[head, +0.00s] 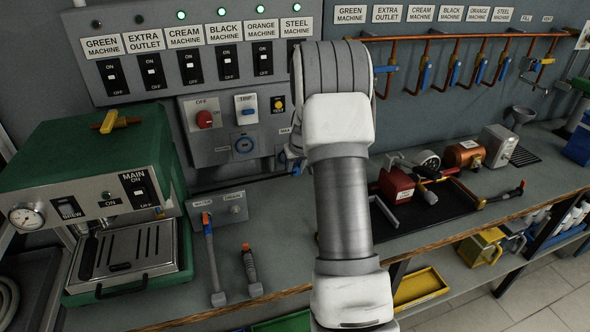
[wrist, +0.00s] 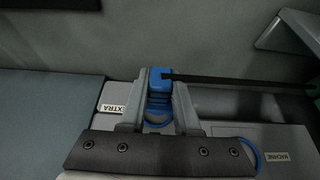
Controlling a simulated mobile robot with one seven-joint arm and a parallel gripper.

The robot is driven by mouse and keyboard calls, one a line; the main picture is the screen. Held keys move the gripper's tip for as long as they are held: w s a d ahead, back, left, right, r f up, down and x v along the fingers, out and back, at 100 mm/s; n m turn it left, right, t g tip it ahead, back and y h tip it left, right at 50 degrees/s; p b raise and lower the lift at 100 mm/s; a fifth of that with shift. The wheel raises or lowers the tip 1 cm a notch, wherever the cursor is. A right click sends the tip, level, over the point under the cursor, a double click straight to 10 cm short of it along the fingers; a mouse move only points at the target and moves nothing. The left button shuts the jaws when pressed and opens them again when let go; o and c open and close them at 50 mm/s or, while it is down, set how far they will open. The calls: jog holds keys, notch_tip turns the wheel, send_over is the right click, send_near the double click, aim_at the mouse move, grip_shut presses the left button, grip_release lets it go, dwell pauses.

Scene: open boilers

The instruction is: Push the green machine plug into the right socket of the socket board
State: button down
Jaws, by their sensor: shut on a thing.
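In the wrist view my gripper (wrist: 162,90) is shut on a blue plug (wrist: 160,82), with one finger on each side of it. A dark cable runs from the plug to the right. Grey board surface (wrist: 225,137) lies behind the fingers, with part-hidden blue rings and labels reading EXTRA and MACHINE. I cannot tell whether the plug touches a socket. In the head view my arm hides the gripper and most of the plug.
The green coffee machine (head: 95,165) stands on the counter at left. A small water-and-drain box (head: 218,208) with hoses lies left of my arm. Copper pipes with blue valves run along the wall.

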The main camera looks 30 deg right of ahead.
jog(key=shift+w+d, duration=0.2)
jog(key=shift+w, duration=0.55)
jog(key=shift+w+d, duration=0.2)
jog(key=shift+w, duration=0.5)
dwell(1.3)
dwell(0.9)
jog(key=c, duration=0.5)
grip_release()
jog(key=shift+c, duration=0.2)
jog(key=shift+s+r, duration=0.1)
jog(key=shift+r, duration=0.05)
jog(key=shift+p+v, duration=0.65)
jog(key=shift+v, duration=1.7)
jog(key=v, duration=1.7)
jog(key=shift+s+r, duration=0.15)
